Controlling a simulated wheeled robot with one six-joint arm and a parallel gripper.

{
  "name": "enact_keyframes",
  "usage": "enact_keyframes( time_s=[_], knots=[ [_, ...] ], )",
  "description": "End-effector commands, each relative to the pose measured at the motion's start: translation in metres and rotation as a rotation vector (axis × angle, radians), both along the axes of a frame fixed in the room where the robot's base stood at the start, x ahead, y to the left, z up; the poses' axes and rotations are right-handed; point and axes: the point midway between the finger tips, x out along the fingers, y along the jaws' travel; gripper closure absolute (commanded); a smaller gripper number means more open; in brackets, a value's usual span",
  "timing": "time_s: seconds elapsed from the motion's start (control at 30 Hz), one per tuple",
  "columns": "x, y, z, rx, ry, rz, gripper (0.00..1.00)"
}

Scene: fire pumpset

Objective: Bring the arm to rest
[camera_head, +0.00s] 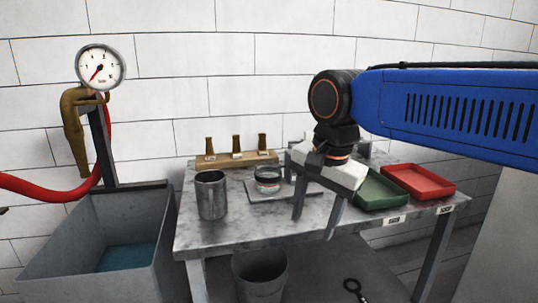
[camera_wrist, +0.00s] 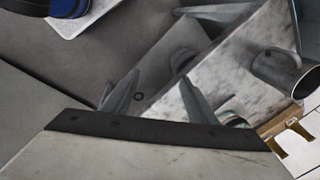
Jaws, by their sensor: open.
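My gripper (camera_head: 314,224) hangs from the blue arm over the front part of the grey table (camera_head: 230,238). Its two dark fingers point down and stand apart, with nothing visible between them. In the head view they overlap the table's front edge, so their exact height above it is hard to tell. The fingers also show in the wrist view (camera_wrist: 155,101), with a strip of tabletop and grey floor beyond them. The arm reaches in from the right side of the head view.
On the table are a metal mug (camera_head: 211,196), a round jar (camera_head: 267,181), a wooden rack (camera_head: 237,160) with brass pieces, a green tray (camera_head: 381,190) and a red tray (camera_head: 418,182). A grey tank (camera_head: 85,255), gauge (camera_head: 100,67) and red hose (camera_head: 45,190) stand left. A bucket (camera_head: 260,278) is below.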

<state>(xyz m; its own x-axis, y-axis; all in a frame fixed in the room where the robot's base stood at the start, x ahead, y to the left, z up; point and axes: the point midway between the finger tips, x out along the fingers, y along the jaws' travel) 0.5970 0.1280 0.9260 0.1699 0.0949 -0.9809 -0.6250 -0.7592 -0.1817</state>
Motion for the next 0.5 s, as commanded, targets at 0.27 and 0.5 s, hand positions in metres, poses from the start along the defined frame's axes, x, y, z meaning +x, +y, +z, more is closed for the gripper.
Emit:
enact_keyframes(
  time_s=[0.27, 0.5],
  knots=[
    [-0.027, -0.091, -0.05, -0.057, -0.108, 0.223, 0.47],
    [-0.062, -0.15, -0.101, -0.148, -0.196, 0.421, 0.47]
  ],
)
